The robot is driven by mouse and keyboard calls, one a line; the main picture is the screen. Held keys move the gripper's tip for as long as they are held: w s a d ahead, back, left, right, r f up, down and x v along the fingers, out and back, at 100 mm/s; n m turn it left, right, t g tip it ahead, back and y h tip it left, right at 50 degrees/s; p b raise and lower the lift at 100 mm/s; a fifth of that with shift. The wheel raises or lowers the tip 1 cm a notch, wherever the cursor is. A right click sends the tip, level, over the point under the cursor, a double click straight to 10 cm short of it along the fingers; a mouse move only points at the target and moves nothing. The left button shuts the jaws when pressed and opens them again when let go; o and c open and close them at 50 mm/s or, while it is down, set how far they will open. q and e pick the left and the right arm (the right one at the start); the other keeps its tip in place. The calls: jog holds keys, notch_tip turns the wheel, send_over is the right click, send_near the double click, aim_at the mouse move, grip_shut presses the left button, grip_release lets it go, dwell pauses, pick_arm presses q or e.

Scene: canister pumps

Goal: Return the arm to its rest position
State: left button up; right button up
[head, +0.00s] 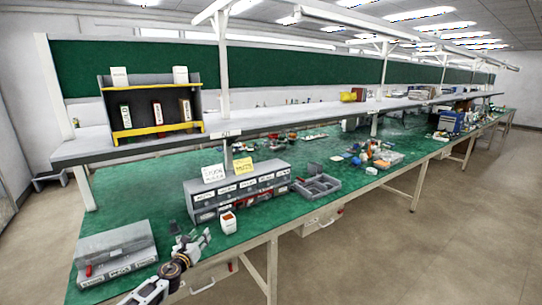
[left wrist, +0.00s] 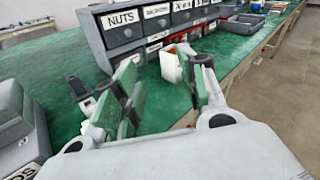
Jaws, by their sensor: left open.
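My left gripper (head: 193,236) is low over the front edge of the green workbench (head: 140,205) in the head view. Its fingers are apart, with nothing between them. In the left wrist view the open fingers (left wrist: 165,88) point toward the grey drawer cabinet (left wrist: 125,30). A small white container with an orange-red part (head: 228,222) stands upright on the bench, just right of the gripper and in front of the cabinet. In the left wrist view this container (left wrist: 171,66) shows beyond the fingers, partly hidden by the right one. My right gripper is not in view.
A grey case (head: 115,252) lies left of the gripper. A grey divided tray (head: 317,187) sits right of the cabinet. Above, a shelf (head: 90,147) carries a rack with a yellow front rail (head: 155,130) holding several canisters. Bench space behind the case is clear.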

pick_arm(q)
jog(key=s+a+f+n+g+y, duration=0.15)
jog(key=s+f+n, duration=0.3)
jog(key=f, duration=0.55)
jog(key=s+a+f+n+g, duration=0.15)
jog(key=s+f+n, duration=0.35)
jog(key=f, duration=0.5)
jog(key=s+a+f+n+g+y, duration=0.15)
jog(key=s+f+n, duration=0.35)
jog(key=f, duration=0.5)
jog(key=s+d+f+n+g, duration=0.1)
jog(key=s+f+n+g, duration=0.15)
jog(key=s+f, duration=0.65)
jog(key=s+f+n+g, duration=0.2)
jog(key=s+f+n, duration=0.2)
jog(key=s+f, duration=0.55)
jog(key=s+d+f+n+g, duration=0.2)
jog(key=s+f+n, duration=0.1)
jog(key=s, duration=1)
jog(key=s+d+f+n+g, duration=0.2)
jog(key=s+f+n, duration=0.2)
jog(key=s, duration=0.9)
jog(key=s+d+f+n+g, duration=0.2)
jog(key=s+f+n, duration=0.1)
jog(key=s, duration=1)
jog(key=shift+s+d+f+n+h, duration=0.15)
jog(key=shift+s+n+h, duration=0.2)
jog(key=shift+n, duration=0.55)
